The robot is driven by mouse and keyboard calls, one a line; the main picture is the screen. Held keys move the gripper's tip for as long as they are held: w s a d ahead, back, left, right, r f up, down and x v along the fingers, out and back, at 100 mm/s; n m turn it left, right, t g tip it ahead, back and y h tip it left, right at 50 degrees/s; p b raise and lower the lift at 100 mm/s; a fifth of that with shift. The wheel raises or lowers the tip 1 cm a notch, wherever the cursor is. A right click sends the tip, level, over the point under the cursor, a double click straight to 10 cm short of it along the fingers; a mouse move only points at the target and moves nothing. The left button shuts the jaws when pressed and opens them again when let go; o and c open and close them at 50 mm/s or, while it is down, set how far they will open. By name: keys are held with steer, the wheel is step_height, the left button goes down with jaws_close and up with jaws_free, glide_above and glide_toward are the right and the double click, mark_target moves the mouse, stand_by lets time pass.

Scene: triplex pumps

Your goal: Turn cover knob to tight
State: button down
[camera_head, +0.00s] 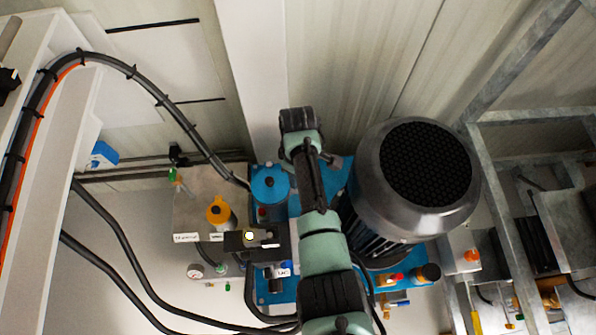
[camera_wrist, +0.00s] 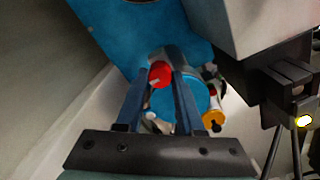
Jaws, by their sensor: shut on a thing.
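In the wrist view, my gripper (camera_wrist: 161,78) has its two dark fingers close together around a round red knob (camera_wrist: 160,72). The knob sits between the fingertips, in front of a grey cylindrical part. A blue round cover (camera_wrist: 187,103) lies just beyond and partly behind the right finger. In the head view, my arm reaches up over the pump unit, and my fingers and the held knob are hidden behind it. A blue round cover (camera_head: 268,185) with a dark centre shows left of my arm. I cannot tell how tight the knob is.
A large grey motor (camera_head: 418,185) stands close to the right of my arm. An orange cap (camera_head: 220,211) and a black box with a lit lamp (camera_head: 250,238) are at left. Black hoses (camera_head: 120,225) cross the left side. A metal frame (camera_head: 500,190) stands at far right.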

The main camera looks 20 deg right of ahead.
stand_by(0.5)
steer(key=c, duration=0.5)
jaws_free()
step_height(320, 180, up, 13)
steer(key=p, duration=0.3)
